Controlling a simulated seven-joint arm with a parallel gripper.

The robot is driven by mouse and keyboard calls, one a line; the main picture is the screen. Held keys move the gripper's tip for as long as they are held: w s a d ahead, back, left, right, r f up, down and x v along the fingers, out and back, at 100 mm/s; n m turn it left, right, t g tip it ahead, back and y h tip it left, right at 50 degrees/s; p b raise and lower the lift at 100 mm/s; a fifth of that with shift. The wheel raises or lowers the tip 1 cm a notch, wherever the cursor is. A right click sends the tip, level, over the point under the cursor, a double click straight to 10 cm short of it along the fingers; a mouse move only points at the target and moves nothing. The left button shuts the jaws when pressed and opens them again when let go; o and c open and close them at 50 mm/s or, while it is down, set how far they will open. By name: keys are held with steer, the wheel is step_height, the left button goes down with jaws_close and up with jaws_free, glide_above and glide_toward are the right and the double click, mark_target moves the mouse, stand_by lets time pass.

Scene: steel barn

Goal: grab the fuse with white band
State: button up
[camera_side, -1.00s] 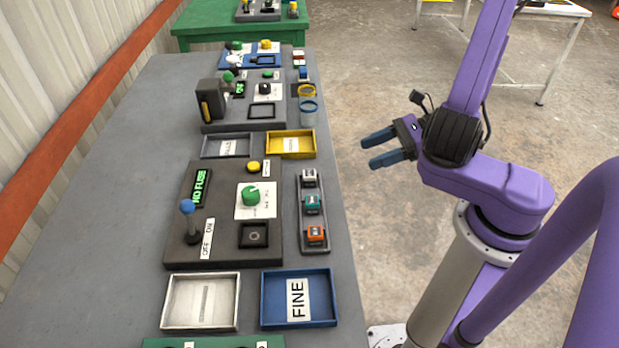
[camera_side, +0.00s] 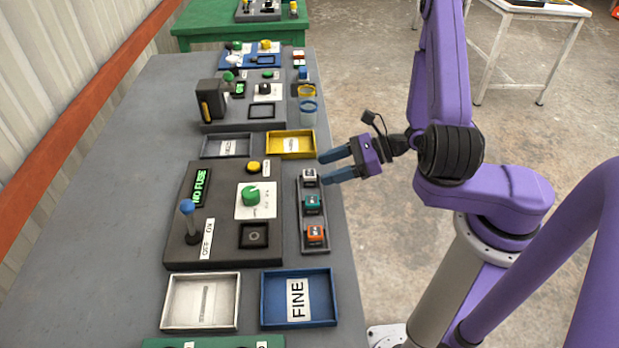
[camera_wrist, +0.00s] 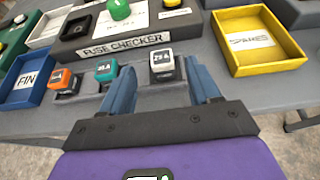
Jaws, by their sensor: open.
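Three block-shaped fuses stand in a dark rack (camera_side: 325,244) along the table's right side in the side view. The white-banded fuse (camera_side: 309,176) is at the rack's far end, with the teal fuse (camera_side: 313,203) in the middle and the orange fuse (camera_side: 316,235) nearest the camera. My gripper (camera_side: 322,166) is open and empty, its blue fingers reaching over the table edge close to the white fuse.
The dark fuse checker (camera_side: 218,255) with a "NO FUSE" display and blue-knobbed lever stands left of the rack. A yellow tray (camera_side: 313,146) lies just beyond the rack; a blue "FINE" tray (camera_side: 332,300) lies on the near side.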

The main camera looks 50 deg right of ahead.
mark_target(309, 173)
steer(key=shift+x, duration=3.2)
steer(key=shift+w+r, duration=0.1)
steer(key=shift+d, duration=0.1)
steer(key=c, duration=1)
